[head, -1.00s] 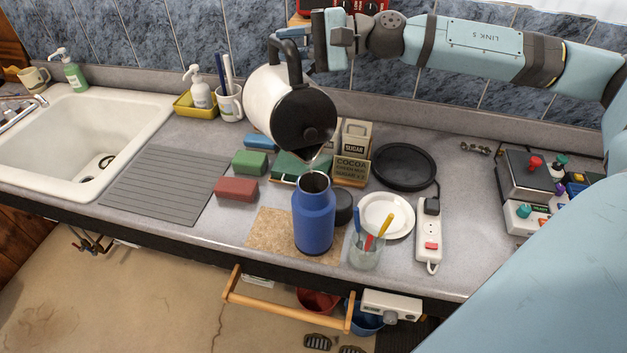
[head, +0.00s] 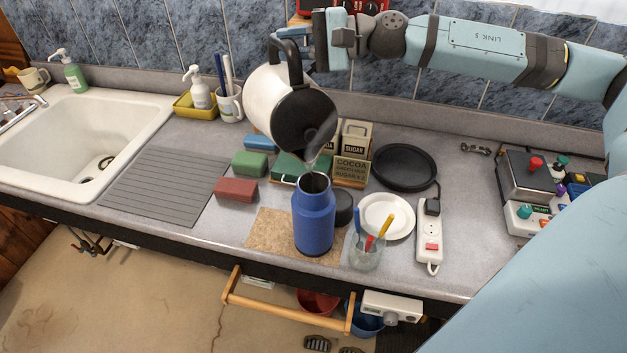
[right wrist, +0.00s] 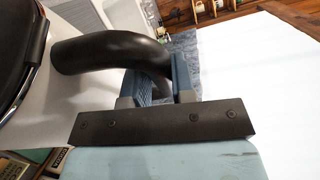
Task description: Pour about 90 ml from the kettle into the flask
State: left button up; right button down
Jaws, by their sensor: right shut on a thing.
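The kettle (head: 268,92) is white with a black lid and black handle. It is tilted in the air, its lid side facing down and right, with the spout end close above the flask. The blue flask (head: 313,222) stands upright and open on a cork mat (head: 268,235). I cannot clearly tell whether liquid is falling between them. My right gripper (head: 308,55) is shut on the kettle's handle; the handle (right wrist: 110,52) also shows between its fingers in the right wrist view. My left gripper is not in view.
A dark round cap (head: 343,208) is beside the flask. A glass with colored sticks (head: 366,252), a white plate (head: 386,216) and a power strip (head: 429,236) are to the right. Colored blocks and a cocoa box (head: 351,171) stand behind. The sink (head: 75,135) is at left.

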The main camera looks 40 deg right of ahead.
aim_at(284, 68)
jog(key=shift+r, duration=0.2)
dwell(0.6)
jog(key=shift+w+r, duration=0.1)
jog(key=shift+w, duration=0.05)
jog(key=w+f+p, duration=0.1)
jog(key=w+f+m+p, duration=0.1)
jog(key=shift+w+d+m+g+p, duration=0.3)
jog(key=shift+w+d+p, duration=0.05)
jog(key=shift+w+p, duration=0.05)
jog(key=shift+w+d+f+m+g+h, duration=0.15)
jog(key=shift+w+f+m, duration=0.1)
jog(key=shift+w+f, duration=0.3)
jog(key=shift+w+d+f+m+g+h, duration=0.15)
jog(key=shift+w+f+m, duration=0.1)
jog(key=shift+w+f, duration=0.3)
jog(key=shift+f, duration=0.15)
jog(key=shift+w+f+m, duration=0.1)
jog(key=shift+f+m, duration=0.2)
jog(key=shift+f, duration=0.1)
jog(key=shift+w+d+f, duration=0.1)
jog(key=shift+w, duration=0.05)
